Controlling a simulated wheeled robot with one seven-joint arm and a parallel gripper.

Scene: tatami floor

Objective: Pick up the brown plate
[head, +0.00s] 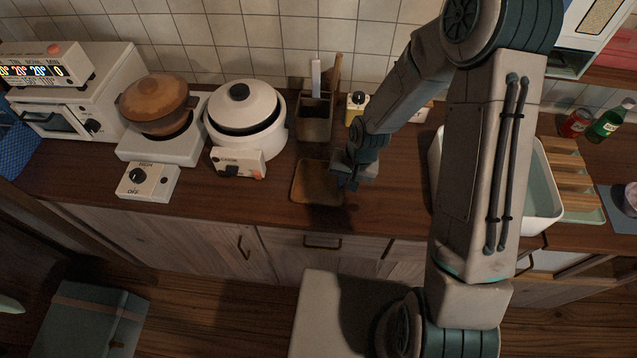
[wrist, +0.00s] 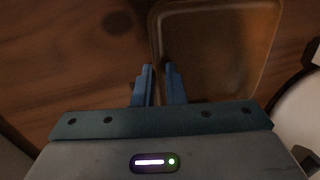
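The brown plate (head: 312,180) is squarish with rounded corners and a raised rim. It is by the front edge of the dark wooden counter in the head view. In the wrist view the plate (wrist: 220,45) fills the upper right. My gripper (head: 347,184) is at the plate's right side in the head view, pointing down. In the wrist view the blue fingers of my gripper (wrist: 158,68) stand close together with the plate's rim between them. They look shut on the rim, though the contact is dark. I cannot tell whether the plate is clear of the counter.
A utensil holder (head: 314,118) stands behind the plate. A white rice cooker (head: 245,112) and a brown pot (head: 156,108) on a burner are to the left. A white basin (head: 541,190) and wooden rack (head: 572,175) are right, partly behind my arm.

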